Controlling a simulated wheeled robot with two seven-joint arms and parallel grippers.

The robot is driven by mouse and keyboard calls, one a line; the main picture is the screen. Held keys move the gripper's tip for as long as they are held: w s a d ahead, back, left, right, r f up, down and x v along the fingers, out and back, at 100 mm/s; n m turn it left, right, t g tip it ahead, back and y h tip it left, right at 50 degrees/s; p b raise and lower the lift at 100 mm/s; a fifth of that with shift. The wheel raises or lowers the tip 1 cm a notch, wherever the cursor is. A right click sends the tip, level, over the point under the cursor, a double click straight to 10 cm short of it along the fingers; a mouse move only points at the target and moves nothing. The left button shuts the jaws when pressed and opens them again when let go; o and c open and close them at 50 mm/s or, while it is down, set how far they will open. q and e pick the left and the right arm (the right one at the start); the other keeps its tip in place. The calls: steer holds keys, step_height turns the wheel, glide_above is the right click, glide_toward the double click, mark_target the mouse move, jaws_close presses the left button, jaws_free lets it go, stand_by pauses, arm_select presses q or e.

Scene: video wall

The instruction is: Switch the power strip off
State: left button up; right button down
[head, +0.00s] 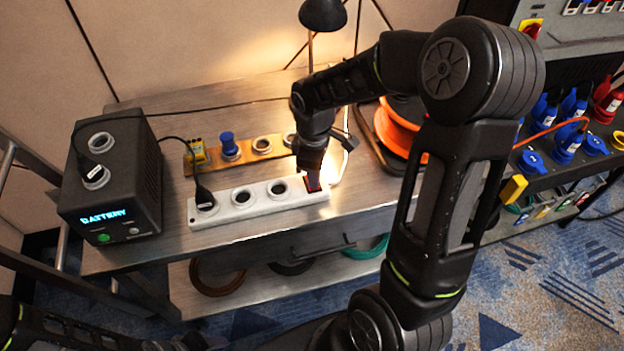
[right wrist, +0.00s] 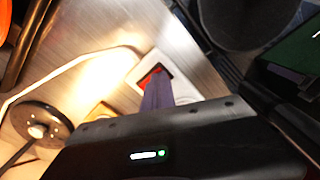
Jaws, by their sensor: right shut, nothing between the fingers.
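The white power strip (head: 258,203) lies on the metal bench top. It has several round sockets, a black plug (head: 204,197) in its left socket, and a red rocker switch (head: 313,185) at its right end. My right gripper (head: 312,178) is shut and empty, pointing down at the switch. In the right wrist view the closed fingers (right wrist: 157,98) partly cover the red switch (right wrist: 150,77) and appear at or touching it; exact contact and the rocker's position cannot be told. My left arm shows low at the left, but its fingers do not show.
A black battery box (head: 112,185) stands left of the strip. An orange socket strip (head: 240,152) lies behind it. A lamp (head: 323,14) and an orange cable reel (head: 400,130) are near my right arm. A panel of blue and red connectors (head: 567,140) stands at right.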

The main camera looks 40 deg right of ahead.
step_height(320, 180, up, 7)
steer(key=p, duration=0.5)
steer(key=shift+p, duration=0.3)
stand_by(0.5)
